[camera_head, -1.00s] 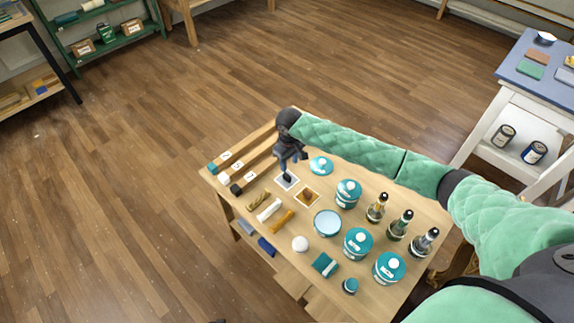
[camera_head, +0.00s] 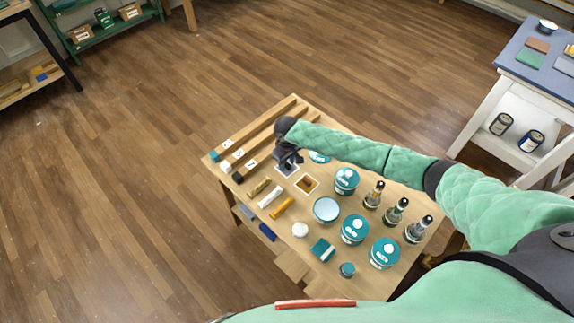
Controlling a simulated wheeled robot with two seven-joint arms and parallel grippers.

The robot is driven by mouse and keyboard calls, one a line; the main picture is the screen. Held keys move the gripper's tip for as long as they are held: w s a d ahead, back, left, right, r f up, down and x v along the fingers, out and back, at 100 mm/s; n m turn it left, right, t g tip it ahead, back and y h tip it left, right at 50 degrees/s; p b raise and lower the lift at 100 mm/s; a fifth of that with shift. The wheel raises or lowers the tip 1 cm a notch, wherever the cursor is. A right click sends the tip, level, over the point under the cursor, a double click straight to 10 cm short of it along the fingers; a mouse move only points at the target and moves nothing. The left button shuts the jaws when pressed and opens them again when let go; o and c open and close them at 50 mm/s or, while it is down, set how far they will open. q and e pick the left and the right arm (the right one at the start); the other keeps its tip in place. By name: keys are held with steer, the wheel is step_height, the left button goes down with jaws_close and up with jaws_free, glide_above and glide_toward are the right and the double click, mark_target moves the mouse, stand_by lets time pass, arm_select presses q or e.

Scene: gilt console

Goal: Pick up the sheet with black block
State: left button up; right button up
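My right gripper (camera_head: 289,162) points down over a small pale-edged square sheet (camera_head: 287,170) on the wooden table and covers part of it. The sheet's middle looks dark grey. I cannot tell whether the fingers touch it or how far they are apart. Beside it, to the right and nearer, lies a second pale-edged square with a gold-brown middle (camera_head: 307,184). My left gripper is not in view.
The wooden table (camera_head: 268,223) also bears teal-lidded tins (camera_head: 346,181), dark-topped bottles (camera_head: 396,211), a pale dish (camera_head: 326,209), a white ball (camera_head: 300,230) and small rolls (camera_head: 281,208). A white side table (camera_head: 490,105) stands right. Open floor lies left.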

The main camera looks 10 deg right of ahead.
mark_target(288, 163)
steer(key=shift+f, duration=0.15)
steer(key=shift+c, duration=0.2)
jaws_close()
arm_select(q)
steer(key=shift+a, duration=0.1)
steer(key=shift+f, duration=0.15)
arm_select(e)
steer(key=shift+r+b, duration=0.35)
steer(key=shift+r, duration=0.05)
steer(key=r+b, duration=0.2)
steer(key=r, duration=0.1)
steer(key=shift+d+r, duration=0.1)
steer(key=shift+d, duration=0.1)
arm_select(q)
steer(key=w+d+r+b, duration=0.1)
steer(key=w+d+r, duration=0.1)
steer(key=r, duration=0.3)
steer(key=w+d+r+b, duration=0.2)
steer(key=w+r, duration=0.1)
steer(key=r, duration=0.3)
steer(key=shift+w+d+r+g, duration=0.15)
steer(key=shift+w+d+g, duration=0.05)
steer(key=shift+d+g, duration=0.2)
arm_select(e)
steer(key=s+d+r, duration=0.5)
steer(key=d+r, duration=0.2)
steer(key=d, duration=0.2)
steer(key=shift+s+d, duration=0.35)
steer(key=shift+s, duration=0.05)
